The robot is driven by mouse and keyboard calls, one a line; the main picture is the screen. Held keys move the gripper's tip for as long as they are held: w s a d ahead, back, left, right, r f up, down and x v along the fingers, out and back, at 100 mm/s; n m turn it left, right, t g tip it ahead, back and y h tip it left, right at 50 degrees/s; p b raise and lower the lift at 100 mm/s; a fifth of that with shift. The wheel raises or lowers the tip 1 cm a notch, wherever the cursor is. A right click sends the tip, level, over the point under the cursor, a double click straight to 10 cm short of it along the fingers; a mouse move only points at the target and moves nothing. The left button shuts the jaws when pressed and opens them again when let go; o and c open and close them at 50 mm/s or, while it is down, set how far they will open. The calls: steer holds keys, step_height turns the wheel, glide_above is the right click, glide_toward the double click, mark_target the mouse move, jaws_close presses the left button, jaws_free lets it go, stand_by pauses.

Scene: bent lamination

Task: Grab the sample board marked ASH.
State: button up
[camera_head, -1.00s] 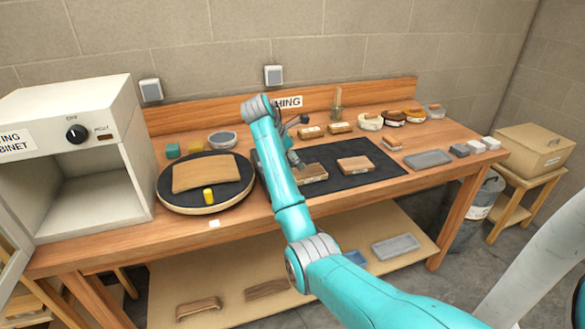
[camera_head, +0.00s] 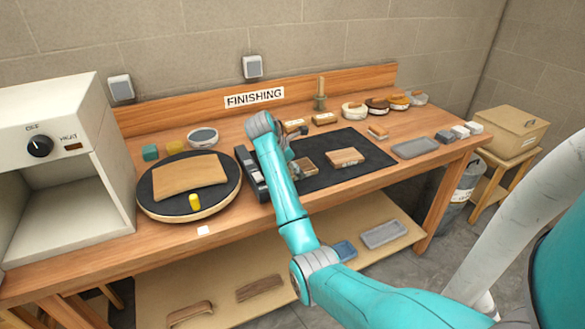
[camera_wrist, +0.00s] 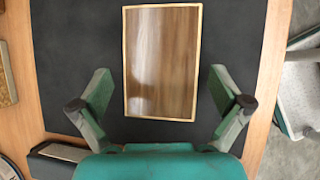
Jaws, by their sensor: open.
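Two sample boards lie flat on the dark mat (camera_head: 325,178), a darker left board (camera_head: 304,167) and a lighter brown right board (camera_head: 345,157). Each has a pale mark on its front edge, too small to read, so I cannot tell which is marked ASH. In the wrist view a dark brown, light-edged board (camera_wrist: 162,62) lies on the mat, probably the left one. My gripper (camera_wrist: 160,86) is open above it, one finger on each side of the board's lower part. No contact shows. In the head view my arm mostly hides the gripper.
A black tray (camera_head: 246,163) stands just left of the mat. A round turntable (camera_head: 150,206) with a curved board and yellow knob is further left. Smaller blocks and jars line the back. A grey tray (camera_head: 415,148) is to the right.

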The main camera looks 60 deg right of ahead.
steer(key=shift+s+d+f, duration=0.1)
steer(key=shift+d+f, duration=0.1)
steer(key=shift+f, duration=0.15)
steer(key=c, duration=1.1)
steer(key=shift+o, duration=0.2)
